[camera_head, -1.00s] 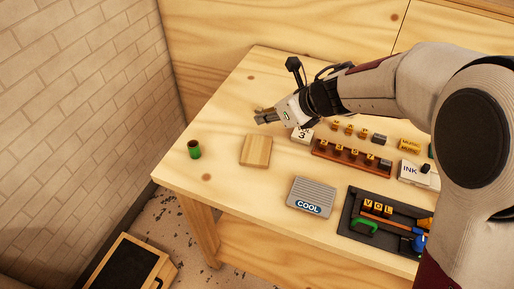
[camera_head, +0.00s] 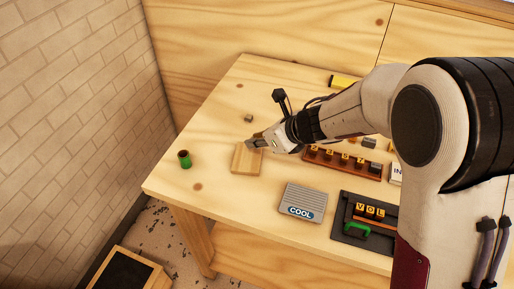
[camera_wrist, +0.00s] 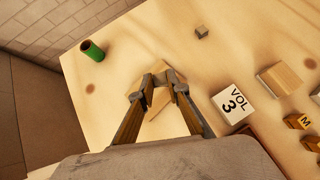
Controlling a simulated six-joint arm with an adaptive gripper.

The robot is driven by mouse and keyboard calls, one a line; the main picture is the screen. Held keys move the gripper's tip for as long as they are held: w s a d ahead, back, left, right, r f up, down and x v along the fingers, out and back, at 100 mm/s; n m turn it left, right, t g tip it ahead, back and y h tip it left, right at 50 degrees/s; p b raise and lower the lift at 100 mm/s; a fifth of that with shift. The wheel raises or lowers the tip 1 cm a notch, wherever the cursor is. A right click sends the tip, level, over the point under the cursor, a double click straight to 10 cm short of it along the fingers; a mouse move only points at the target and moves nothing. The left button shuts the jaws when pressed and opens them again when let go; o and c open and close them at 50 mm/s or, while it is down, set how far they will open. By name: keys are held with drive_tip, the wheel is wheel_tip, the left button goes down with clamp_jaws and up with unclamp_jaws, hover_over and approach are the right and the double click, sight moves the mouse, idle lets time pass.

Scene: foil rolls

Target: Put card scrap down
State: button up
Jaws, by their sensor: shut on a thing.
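My gripper (camera_head: 252,143) is over the far edge of a square wooden block (camera_head: 243,162) on the table. In the wrist view my gripper (camera_wrist: 160,80) has its fingertips drawn close together on a small tan piece (camera_wrist: 160,77), which I take to be the card scrap. The fingers hide most of it, and its tan colour blends with the wooden block (camera_wrist: 152,106) below. I cannot tell whether the scrap touches the block.
A green cylinder (camera_head: 184,159) stands left of the block, and a small grey cube (camera_head: 248,118) lies behind it. A grey COOL box (camera_head: 304,201), a dark tray (camera_head: 345,229) and a brown letter rack (camera_head: 318,155) are to the right. A VOL 3 block (camera_wrist: 233,103) is nearby.

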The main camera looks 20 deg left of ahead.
sight(257, 156)
drive_tip(key=shift+f, duration=0.1)
drive_tip(key=shift+f, duration=1.8)
drive_tip(key=shift+f, duration=0.1)
drive_tip(key=o, duration=0.7)
drive_tip(key=shift+r, duration=0.2)
drive_tip(key=v, duration=1.2)
